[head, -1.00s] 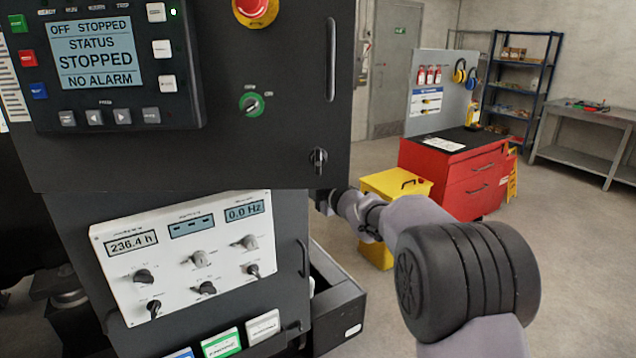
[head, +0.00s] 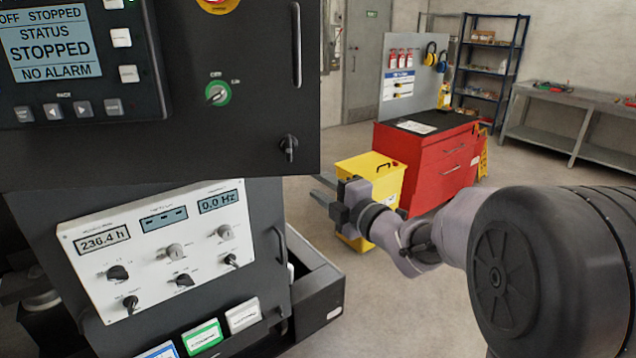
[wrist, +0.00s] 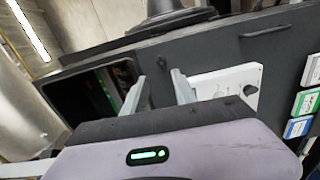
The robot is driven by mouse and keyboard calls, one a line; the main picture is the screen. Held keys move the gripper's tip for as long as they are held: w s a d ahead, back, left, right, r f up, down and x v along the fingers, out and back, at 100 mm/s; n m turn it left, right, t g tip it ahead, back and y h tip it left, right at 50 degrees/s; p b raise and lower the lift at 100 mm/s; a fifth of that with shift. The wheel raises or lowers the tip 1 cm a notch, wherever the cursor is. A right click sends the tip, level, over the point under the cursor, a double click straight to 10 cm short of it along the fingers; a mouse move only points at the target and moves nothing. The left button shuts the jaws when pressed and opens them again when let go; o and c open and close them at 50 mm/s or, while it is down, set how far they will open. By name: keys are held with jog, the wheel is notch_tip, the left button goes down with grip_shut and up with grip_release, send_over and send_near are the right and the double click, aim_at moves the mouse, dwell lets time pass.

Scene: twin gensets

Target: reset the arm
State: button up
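My gripper (head: 324,188) is in the head view, right of the dark genset cabinet (head: 262,160) and in front of the yellow bin. Its two fingers point left toward the cabinet and stand apart with nothing between them. In the wrist view my gripper (wrist: 158,90) also shows two separated grey fingers with an empty gap. Beyond them are the cabinet's dark side and part of the white control panel (wrist: 225,82). My arm comes in from the right of the head view.
The cabinet's display (head: 45,42) reads stopped, no alarm. The white panel (head: 160,250) carries several knobs. A dark open drawer or tray (head: 318,290) juts out below. A yellow bin (head: 372,170) and red tool cabinet (head: 425,165) stand behind my gripper. Floor at right is open.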

jog(key=s+d+m+g+h+b, duration=0.1)
jog(key=s+d+m+h, duration=0.95)
jog(key=m, duration=0.55)
jog(key=s+a+f+m+g+y, duration=0.1)
jog(key=s+f+m+g, duration=0.1)
jog(key=s, duration=0.6)
jog(key=s+a+f+m+g, duration=0.2)
jog(key=s+f+m, duration=0.3)
jog(key=s, duration=0.4)
jog(key=s+a+f+m+g+y, duration=0.1)
jog(key=s+f+m+g, duration=0.2)
jog(key=s, duration=0.6)
jog(key=m+g, duration=0.1)
jog(key=m, duration=0.1)
jog(key=shift+s+a+f+m+y+b, duration=0.2)
jog(key=shift+s+f+m+y+b, duration=0.1)
jog(key=shift+f+y+b, duration=0.1)
